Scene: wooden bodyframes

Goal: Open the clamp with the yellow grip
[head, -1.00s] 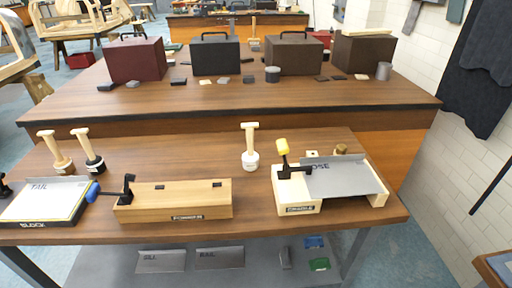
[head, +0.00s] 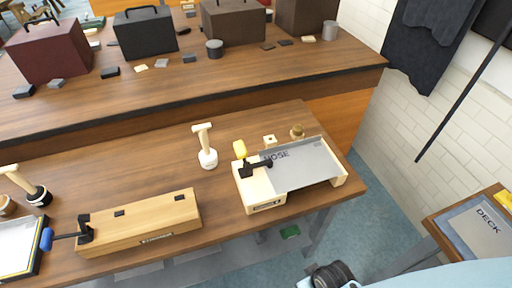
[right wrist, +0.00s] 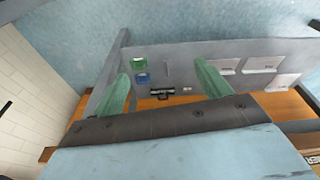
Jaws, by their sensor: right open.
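The clamp with the yellow grip (head: 240,149) sits on a pale wooden block (head: 258,193) on the near bench. Its grip stands up, and its black arm (head: 258,167) reaches over the left edge of a grey sheet marked NOSE (head: 305,163). My right arm shows at the lower right of the head view, well short of the clamp; its fingertips are not clear there. In the right wrist view my right gripper (right wrist: 162,70) has its green fingers spread apart with nothing between them. My left gripper is out of view.
A second clamp with a blue grip (head: 46,239) is on the left, beside a long wooden block (head: 140,228). A pale-handled tool (head: 206,147) stands left of the yellow clamp. A side table with a DECK sheet (head: 485,230) is at right. Bare bench lies between.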

